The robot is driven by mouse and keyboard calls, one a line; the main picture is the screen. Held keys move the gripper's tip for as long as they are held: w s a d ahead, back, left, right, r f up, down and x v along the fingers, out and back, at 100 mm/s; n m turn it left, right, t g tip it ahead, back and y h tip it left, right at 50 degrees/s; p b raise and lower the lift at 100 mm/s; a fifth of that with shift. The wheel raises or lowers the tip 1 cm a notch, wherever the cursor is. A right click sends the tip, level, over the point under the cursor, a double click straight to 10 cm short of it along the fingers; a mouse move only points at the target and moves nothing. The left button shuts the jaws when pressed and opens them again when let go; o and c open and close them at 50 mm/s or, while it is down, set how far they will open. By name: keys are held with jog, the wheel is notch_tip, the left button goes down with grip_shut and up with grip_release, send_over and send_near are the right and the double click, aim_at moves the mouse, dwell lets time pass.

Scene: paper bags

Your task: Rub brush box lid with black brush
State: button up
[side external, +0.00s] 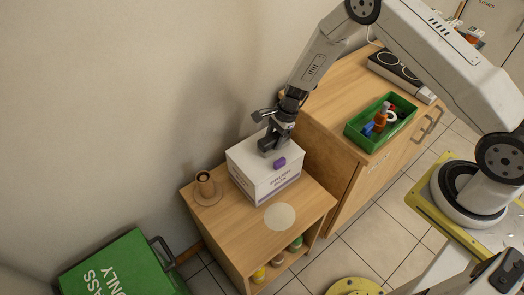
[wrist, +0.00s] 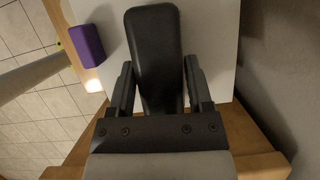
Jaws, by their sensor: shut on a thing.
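The white brush box (side external: 262,180) stands on the low wooden cabinet, with printed purple lettering on its front and its pale lid (wrist: 220,25) on top. A purple block (side external: 280,163) sits at the lid's front edge; it also shows in the wrist view (wrist: 87,45). My gripper (side external: 278,133) is over the lid, pointing down. In the wrist view, my gripper (wrist: 160,88) is shut on the black brush (wrist: 153,35), whose dark body lies between the fingers over the lid. Whether the brush touches the lid is hard to tell.
A brown cup-like item (side external: 205,186) on a round base stands left of the box. A pale disc (side external: 280,216) lies in front on the cabinet top. A green tray (side external: 353,138) with small items sits on the taller cabinet at right. A green bin (side external: 120,265) stands lower left.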

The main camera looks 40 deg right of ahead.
jog(key=shift+s, duration=1.2)
notch_tip(320, 180, up, 8)
jog(key=shift+w+r, duration=0.1)
jog(key=shift+r, duration=0.05)
